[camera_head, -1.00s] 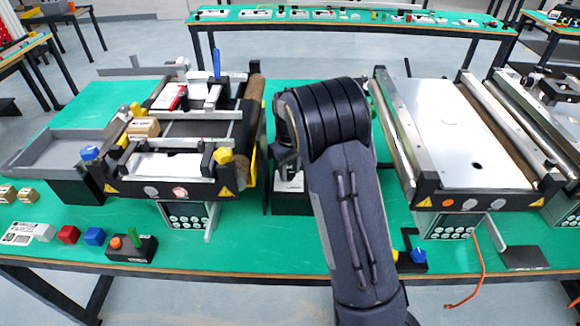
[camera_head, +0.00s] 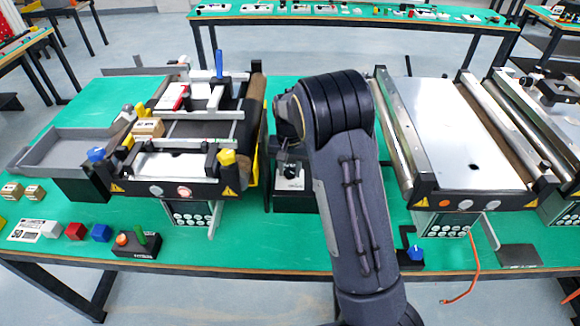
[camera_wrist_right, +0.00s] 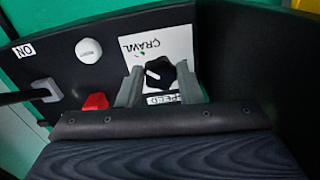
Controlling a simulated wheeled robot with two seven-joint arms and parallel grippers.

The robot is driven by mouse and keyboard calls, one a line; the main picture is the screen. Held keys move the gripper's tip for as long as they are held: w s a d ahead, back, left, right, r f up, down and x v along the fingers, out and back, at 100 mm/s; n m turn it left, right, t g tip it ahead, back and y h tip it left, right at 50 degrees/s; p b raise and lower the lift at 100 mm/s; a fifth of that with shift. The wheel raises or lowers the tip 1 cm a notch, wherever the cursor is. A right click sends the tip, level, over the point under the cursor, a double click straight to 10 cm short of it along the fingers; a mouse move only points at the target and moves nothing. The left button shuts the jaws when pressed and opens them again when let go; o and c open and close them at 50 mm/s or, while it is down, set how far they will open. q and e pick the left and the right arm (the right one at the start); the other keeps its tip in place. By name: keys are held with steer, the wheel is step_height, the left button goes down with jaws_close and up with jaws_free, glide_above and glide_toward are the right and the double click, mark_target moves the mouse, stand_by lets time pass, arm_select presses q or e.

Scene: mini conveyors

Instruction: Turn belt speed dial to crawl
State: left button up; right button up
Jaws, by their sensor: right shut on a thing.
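The speed dial (camera_wrist_right: 159,74) is a black knob with a white pointer mark, on a white plate (camera_wrist_right: 152,45) printed CRAWL and SPEED. In the right wrist view, the pointer faces the picture's left, while a small green mark lies by the CRAWL print above. My right gripper (camera_wrist_right: 160,76) has one grey finger on each side of the knob and is shut on it. In the head view, the dial's dark control box (camera_head: 293,200) stands between two conveyors, with my right gripper (camera_head: 290,160) over it, partly hidden by my arm. My left gripper is not in view.
A red button (camera_wrist_right: 95,101), a round white button (camera_wrist_right: 88,50) and a grey switch (camera_wrist_right: 46,90) sit beside the dial plate. The left conveyor (camera_head: 170,187) and right conveyor (camera_head: 470,198) flank my arm closely. Small blocks lie at the table's front left.

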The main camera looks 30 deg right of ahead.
mark_target(290, 173)
steer(key=shift+m, duration=0.4)
steer(key=o, duration=1)
steer(key=shift+c, duration=0.2)
steer(key=shift+r, duration=0.1)
step_height(290, 173, up, 8)
steer(key=shift+f+b, duration=0.15)
steer(key=shift+b, duration=0.15)
